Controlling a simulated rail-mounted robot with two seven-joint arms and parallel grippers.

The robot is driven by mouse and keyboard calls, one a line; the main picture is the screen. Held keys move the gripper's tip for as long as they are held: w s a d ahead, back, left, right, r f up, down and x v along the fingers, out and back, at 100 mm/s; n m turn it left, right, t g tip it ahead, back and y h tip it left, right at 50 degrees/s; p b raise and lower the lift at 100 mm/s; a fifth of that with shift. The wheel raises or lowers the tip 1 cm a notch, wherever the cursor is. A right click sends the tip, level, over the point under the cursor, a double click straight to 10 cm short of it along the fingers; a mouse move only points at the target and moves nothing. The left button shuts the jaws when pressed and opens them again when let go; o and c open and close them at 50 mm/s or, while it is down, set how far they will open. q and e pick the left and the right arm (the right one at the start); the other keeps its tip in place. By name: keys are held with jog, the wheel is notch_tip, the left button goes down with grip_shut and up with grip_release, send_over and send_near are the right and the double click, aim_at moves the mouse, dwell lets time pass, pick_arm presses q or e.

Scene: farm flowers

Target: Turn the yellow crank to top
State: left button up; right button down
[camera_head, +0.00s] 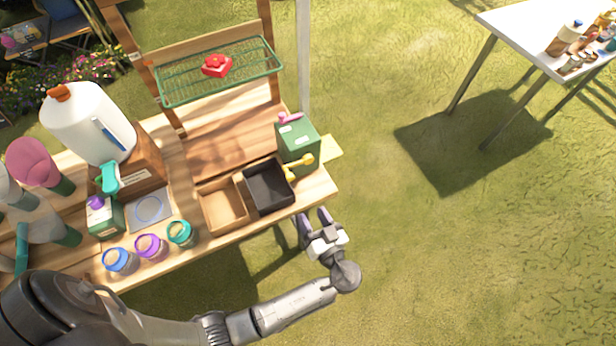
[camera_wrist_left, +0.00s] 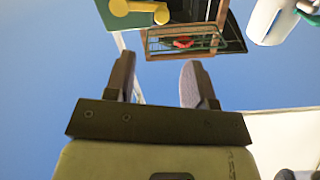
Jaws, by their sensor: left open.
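The yellow crank (camera_head: 299,165) is on the front side of a green box (camera_head: 299,139) at the right end of the wooden bench. In the left wrist view the crank (camera_wrist_left: 140,8) shows at the top edge, with a round end at left and a smaller knob at right. My left gripper (camera_head: 311,217) is open and empty, apart from the crank, just off the bench's front right edge. In the left wrist view its two fingers (camera_wrist_left: 158,68) are spread, with the crank beyond them. My right gripper is not in view.
A black bin (camera_head: 268,203) and a wooden tray (camera_head: 207,208) sit left of the crank. Several colored-rim jars (camera_head: 150,247) line the bench's front. A wire shelf (camera_head: 245,71) holds a red item (camera_head: 216,65). Open grass lies right of the bench.

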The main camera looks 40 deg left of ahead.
aim_at(292, 180)
pick_arm(q)
jog(key=w+a+n, duration=0.1)
jog(key=w+a, duration=0.1)
jog(key=a, duration=0.2)
jog(key=w+a+n+p, duration=0.1)
jog(key=w+a, duration=0.1)
jog(key=a, duration=0.2)
jog(key=w+a+n, duration=0.1)
jog(key=w+a, duration=0.1)
jog(key=a, duration=0.2)
jog(key=shift+w+a+p, duration=0.1)
jog(key=shift+a+p, duration=0.2)
jog(key=shift+p, duration=0.05)
grip_shut()
dwell(0.4)
